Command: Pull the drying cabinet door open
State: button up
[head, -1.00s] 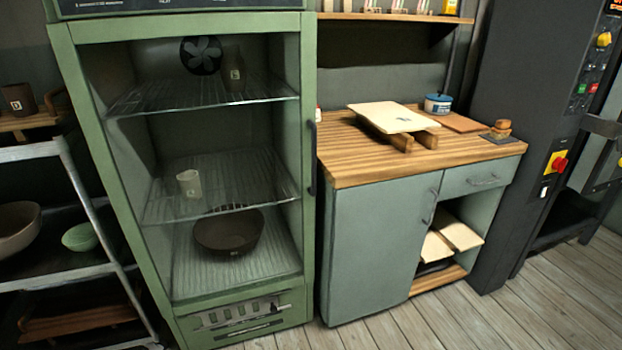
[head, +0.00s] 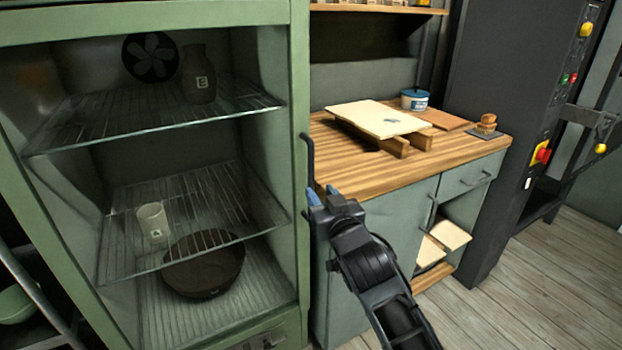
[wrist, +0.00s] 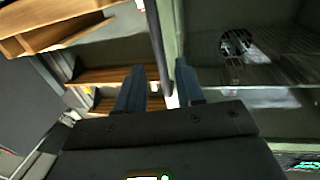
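The green drying cabinet (head: 298,120) fills the left of the head view, its glazed front looking shut. The door's dark vertical bar handle (head: 307,152) is on the right edge of the front. My gripper (head: 323,194) is near the lower part of this handle, its two blue fingers pointing toward it. In the wrist view my gripper (wrist: 156,80) is open, and the handle (wrist: 156,42) runs down into the gap between the fingers. A finger stands on either side of it with space showing. I cannot tell whether either touches the bar.
Inside the cabinet are a tall dark vase (head: 199,80), a pale cup (head: 152,221) and a dark bowl (head: 204,268). A grey-green workbench (head: 375,245) with a wooden top stands close on the right. Plank floor (head: 520,300) is clear at the lower right.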

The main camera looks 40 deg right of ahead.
aim_at(312, 179)
jog(key=shift+p+x, duration=0.45)
jog(key=shift+x, duration=3.5)
jog(key=shift+r, duration=0.1)
jog(key=shift+c, duration=0.5)
grip_shut()
